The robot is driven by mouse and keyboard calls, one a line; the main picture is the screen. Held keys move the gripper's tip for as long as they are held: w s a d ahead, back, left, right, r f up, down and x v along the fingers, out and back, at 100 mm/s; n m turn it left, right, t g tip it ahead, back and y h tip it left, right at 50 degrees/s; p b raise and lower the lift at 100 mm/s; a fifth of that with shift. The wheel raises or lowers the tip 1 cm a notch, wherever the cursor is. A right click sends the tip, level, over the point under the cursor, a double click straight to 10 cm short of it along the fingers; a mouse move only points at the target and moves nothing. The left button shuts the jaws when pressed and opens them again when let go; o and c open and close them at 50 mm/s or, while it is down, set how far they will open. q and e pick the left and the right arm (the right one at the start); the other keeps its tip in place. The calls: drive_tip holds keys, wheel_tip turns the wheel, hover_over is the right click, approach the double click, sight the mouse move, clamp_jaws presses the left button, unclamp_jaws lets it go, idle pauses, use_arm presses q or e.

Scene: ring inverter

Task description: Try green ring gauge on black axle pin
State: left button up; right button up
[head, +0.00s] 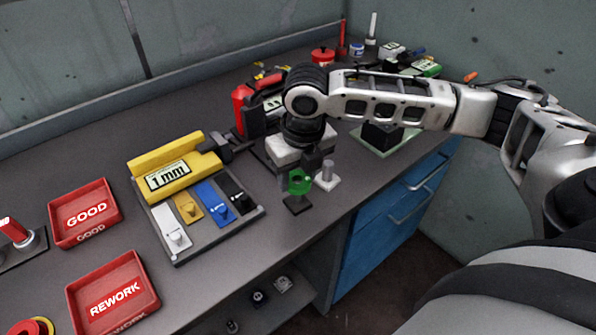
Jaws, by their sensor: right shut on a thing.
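My right gripper (312,162) points down over the workbench and is shut on the green ring gauge (299,187). The ring is directly above the black base of the black axle pin (298,205), near the bench's front edge. The ring and fingers hide the pin's upper part, so I cannot tell whether the ring is around the pin or only above or in front of it. My left gripper is not in view.
A grey tray (178,258) with several coloured gauges and a yellow 1mm block (176,172) lie to the left. Red GOOD (70,238) and REWORK (135,310) bins are farther left.

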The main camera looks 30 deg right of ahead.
drive_tip(key=shift+f, duration=0.9)
idle(0.9)
drive_tip(key=shift+r, duration=0.1)
idle(0.8)
drive_tip(key=shift+r+p, duration=0.45)
drive_tip(key=shift+r, duration=2.75)
